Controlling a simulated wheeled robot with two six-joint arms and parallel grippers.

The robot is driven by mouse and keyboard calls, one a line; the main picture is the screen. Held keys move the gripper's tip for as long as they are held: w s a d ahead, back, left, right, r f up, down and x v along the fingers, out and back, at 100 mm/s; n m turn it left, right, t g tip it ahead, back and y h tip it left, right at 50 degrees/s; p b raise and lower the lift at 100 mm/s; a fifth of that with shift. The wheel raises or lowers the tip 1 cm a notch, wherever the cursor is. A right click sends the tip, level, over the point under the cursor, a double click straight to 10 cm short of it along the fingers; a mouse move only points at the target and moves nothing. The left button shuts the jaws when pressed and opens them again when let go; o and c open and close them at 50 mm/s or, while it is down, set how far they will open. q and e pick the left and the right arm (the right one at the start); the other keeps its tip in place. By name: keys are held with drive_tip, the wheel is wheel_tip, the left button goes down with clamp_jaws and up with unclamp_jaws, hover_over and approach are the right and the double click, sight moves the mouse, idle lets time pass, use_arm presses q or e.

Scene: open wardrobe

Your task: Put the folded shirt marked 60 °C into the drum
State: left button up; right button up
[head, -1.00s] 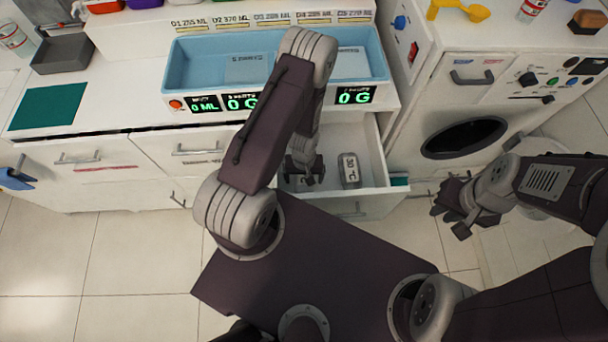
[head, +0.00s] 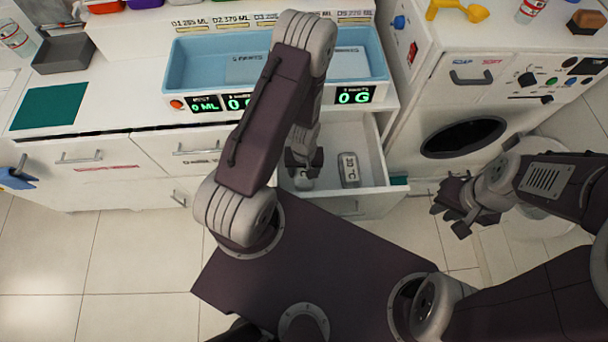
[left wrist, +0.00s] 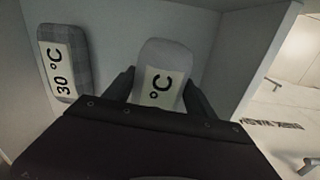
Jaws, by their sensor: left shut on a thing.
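An open drawer (head: 374,160) holds a pale folded shirt (head: 302,183) and a grey folded shirt (head: 349,172) marked 30 °C. My left gripper (head: 303,170) is in the drawer, shut on the pale shirt. In the left wrist view, the pale shirt (left wrist: 166,60) is between the fingers (left wrist: 160,92); its label shows °C, with the number hidden. The grey shirt (left wrist: 62,62) lies to its left. The drum is behind the dark round opening (head: 464,137) of the white machine at right. My right gripper (head: 450,219) is open and empty below that machine.
A blue tray (head: 205,73) with green digital readouts stands on the counter above the drawer. A grey tray (head: 63,54) and green mat (head: 48,107) lie at left. A yellow scoop (head: 460,10) is on the machine. Tiled floor in front is clear.

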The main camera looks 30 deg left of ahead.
sight(304, 171)
use_arm(q)
wheel_tip(304, 171, up, 6)
drive_tip(key=shift+f, duration=0.2)
wheel_tip(304, 171, up, 14)
drive_tip(key=r+p, duration=0.1)
drive_tip(key=p, duration=1.1)
drive_tip(key=w+m+b, duration=0.1)
drive_tip(key=b, duration=0.2)
drive_tip(key=w+m+b, duration=0.2)
drive_tip(key=b, duration=0.2)
drive_tip(key=w+d+f+m+b, duration=0.1)
drive_tip(key=w+m+b, duration=0.1)
drive_tip(key=b, duration=0.2)
drive_tip(key=shift+w, duration=0.1)
drive_tip(key=shift+a, duration=0.1)
